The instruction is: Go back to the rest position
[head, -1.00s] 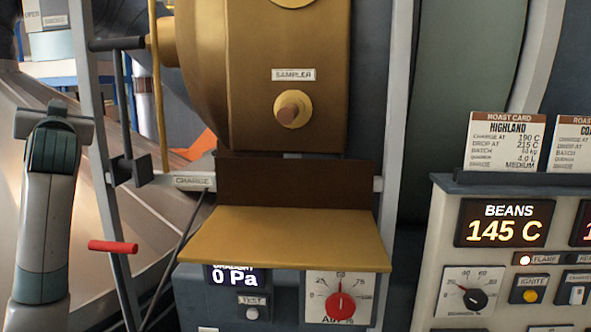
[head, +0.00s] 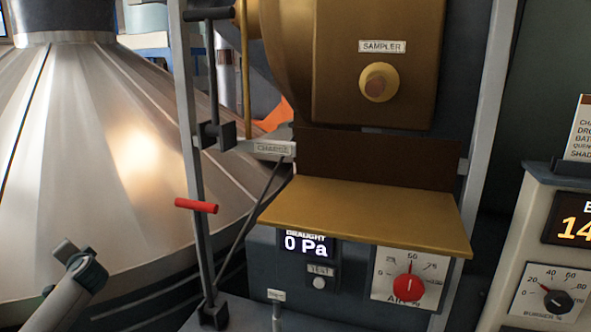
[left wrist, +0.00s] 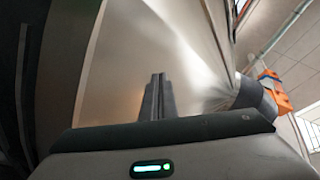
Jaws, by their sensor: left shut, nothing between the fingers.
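My left gripper (left wrist: 157,88) shows in the left wrist view. Its two dark fingers are together with nothing between them, in front of a large shiny metal surface (left wrist: 110,60). In the head view, only a grey and teal part of my left arm shows at the lower left, in front of the big metal cone (head: 110,150). My right gripper is in neither view.
A brass machine with a sampler knob (head: 378,83) and a yellow tray (head: 370,215) stands at centre right. A red-handled lever (head: 196,206) is on a grey post left of it. A draught panel (head: 308,245) sits below the tray. A control console (head: 540,230) is at the right.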

